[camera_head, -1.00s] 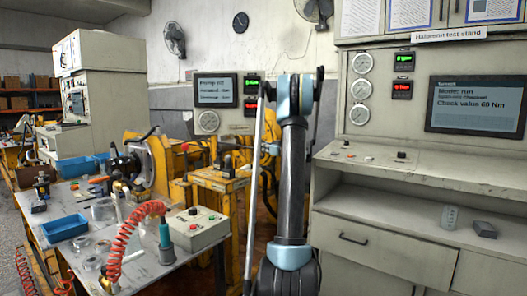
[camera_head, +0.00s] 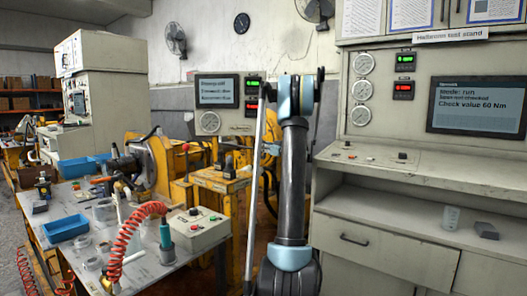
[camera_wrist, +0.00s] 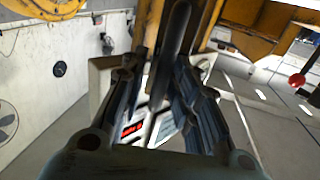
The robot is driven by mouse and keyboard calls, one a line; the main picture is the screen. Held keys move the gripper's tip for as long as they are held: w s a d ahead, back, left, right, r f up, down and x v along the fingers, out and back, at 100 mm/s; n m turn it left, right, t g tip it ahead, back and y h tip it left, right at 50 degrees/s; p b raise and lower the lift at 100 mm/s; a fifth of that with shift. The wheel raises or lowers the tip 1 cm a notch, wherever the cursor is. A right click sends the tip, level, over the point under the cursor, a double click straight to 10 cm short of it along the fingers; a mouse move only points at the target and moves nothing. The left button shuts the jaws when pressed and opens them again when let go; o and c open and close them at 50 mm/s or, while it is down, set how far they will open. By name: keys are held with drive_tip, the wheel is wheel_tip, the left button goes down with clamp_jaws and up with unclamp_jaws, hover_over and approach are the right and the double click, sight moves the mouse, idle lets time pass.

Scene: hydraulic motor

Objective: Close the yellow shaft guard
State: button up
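A rounded yellow part (camera_head: 157,158) stands behind the bench in the head view, with a dark motor-like body (camera_head: 128,165) in front of it. I cannot tell for sure whether it is the shaft guard or whether it is open. In the wrist view, yellow bars (camera_wrist: 257,14) cross the top edge. My gripper (camera_wrist: 178,40) has its two dark fingers apart in that view. A dark rod (camera_wrist: 178,30) shows between them, with gaps at its sides; contact is not clear. I cannot make out my gripper in the head view.
A bench with a blue tray (camera_head: 66,228), a red coiled hose (camera_head: 122,245) and a button box (camera_head: 196,226) is at left. A yellow block (camera_head: 221,180) stands mid-picture. A cabinet (camera_head: 385,250) fills the right. A red knob (camera_wrist: 297,80) shows in the wrist view.

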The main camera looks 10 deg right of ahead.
drive_tip(key=v, duration=1.1)
drive_tip(key=shift+s+d, duration=0.2)
drive_tip(key=shift+s, duration=0.1)
drive_tip(key=shift+f, duration=0.1)
drive_tip(key=s+a+f+g, duration=0.3)
drive_tip(key=s+a+g, duration=0.4)
drive_tip(key=s+a, duration=1.1)
drive_tip(key=s+a+f+m+g+h, duration=0.1)
drive_tip(key=s+a+f+g, duration=0.2)
drive_tip(key=s, duration=0.5)
drive_tip(key=s+a+f+m+h, duration=0.15)
drive_tip(key=s+a+f, duration=0.25)
drive_tip(key=s, duration=0.4)
drive_tip(key=s+d+f+m+g+h, duration=0.1)
drive_tip(key=s+d+f+h, duration=0.1)
drive_tip(key=s+f, duration=0.4)
drive_tip(key=s+d+f+m+g+h, duration=0.2)
drive_tip(key=s+f, duration=0.5)
drive_tip(key=s, duration=0.8)
drive_tip(key=shift+d+g+h, duration=0.3)
drive_tip(key=shift+d+h, duration=0.5)
drive_tip(key=shift+h, duration=0.35)
drive_tip(key=shift+s, duration=0.15)
